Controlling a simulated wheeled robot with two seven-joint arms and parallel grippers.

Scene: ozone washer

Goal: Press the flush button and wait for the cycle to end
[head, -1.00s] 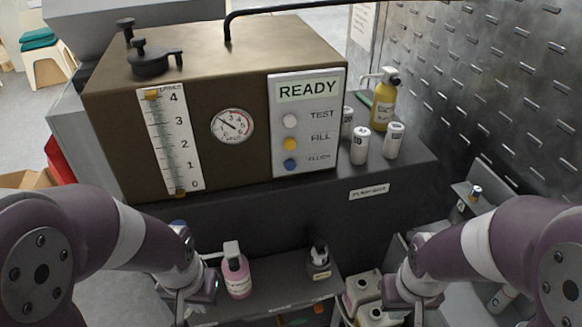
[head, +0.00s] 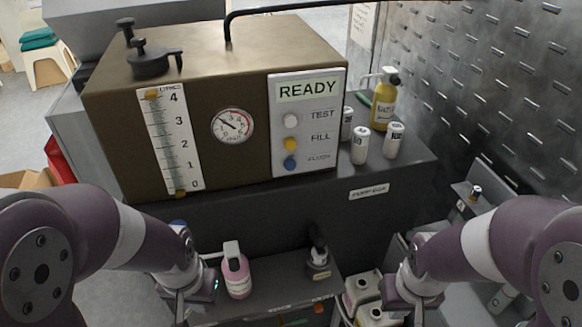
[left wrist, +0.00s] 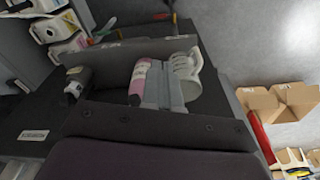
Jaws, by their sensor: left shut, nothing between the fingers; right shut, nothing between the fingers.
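The brown washer box (head: 230,80) has a grey control panel (head: 308,120) with a display reading READY (head: 308,90). Below it are a white TEST button (head: 291,121), a yellow FILL button (head: 291,144) and the blue FLUSH button (head: 290,163). My left gripper (head: 195,295) is low in front of the washer, left of and below the buttons and apart from them. It is shut and empty; its grey fingers (left wrist: 165,90) show in the left wrist view. My right gripper (head: 418,300) is shut and empty at the lower right, far from the panel.
A round gauge (head: 232,126) and a level scale (head: 173,140) are on the washer's front. White canisters (head: 359,146) and a yellow pump bottle (head: 384,100) stand right of the panel.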

